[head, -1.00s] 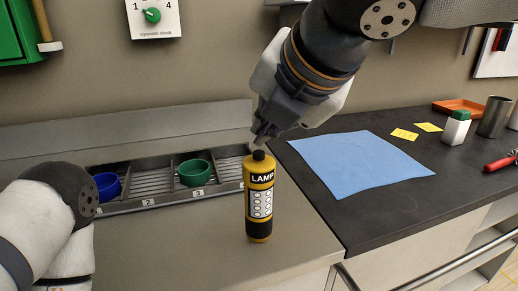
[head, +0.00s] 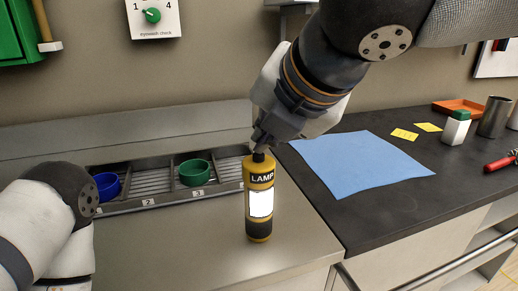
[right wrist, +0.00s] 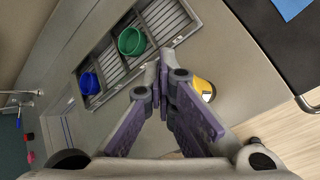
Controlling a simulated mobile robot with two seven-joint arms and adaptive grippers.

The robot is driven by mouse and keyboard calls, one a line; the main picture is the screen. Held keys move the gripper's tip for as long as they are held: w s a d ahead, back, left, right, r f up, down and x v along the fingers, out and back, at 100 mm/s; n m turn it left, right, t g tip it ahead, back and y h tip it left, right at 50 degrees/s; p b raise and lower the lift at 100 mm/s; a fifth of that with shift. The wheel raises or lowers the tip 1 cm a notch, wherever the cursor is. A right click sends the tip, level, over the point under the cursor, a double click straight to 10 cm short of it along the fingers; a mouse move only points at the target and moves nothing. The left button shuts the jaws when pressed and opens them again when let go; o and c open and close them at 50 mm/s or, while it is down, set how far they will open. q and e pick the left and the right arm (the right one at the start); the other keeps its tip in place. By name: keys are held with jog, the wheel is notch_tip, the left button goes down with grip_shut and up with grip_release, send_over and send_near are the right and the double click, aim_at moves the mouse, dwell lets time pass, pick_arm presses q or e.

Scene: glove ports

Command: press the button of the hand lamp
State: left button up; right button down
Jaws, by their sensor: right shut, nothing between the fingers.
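The hand lamp (head: 259,178) is a yellow and black upright cylinder marked LAMP, standing on the light counter. Its front panel glows white. A black button (head: 258,157) is on its top. My right gripper (head: 260,147) is shut and empty, pointing down, with its fingertips at the button and seemingly touching it. In the right wrist view the shut fingertips (right wrist: 161,65) show beside the lamp (right wrist: 204,88), which the fingers partly hide. My left arm comes in at the lower left of the head view, with its gripper out of the picture.
A grey slotted tray (head: 148,203) behind the lamp holds a blue cup (head: 107,186) and a green cup (head: 194,173). A blue cloth (head: 362,163) lies on the dark counter to the right. The light counter in front of the lamp is clear.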

aim_at(265, 161)
jog(key=shift+r, duration=0.6)
jog(key=shift+r, duration=0.15)
notch_tip(265, 161, up, 6)
jog(key=shift+f, duration=0.1)
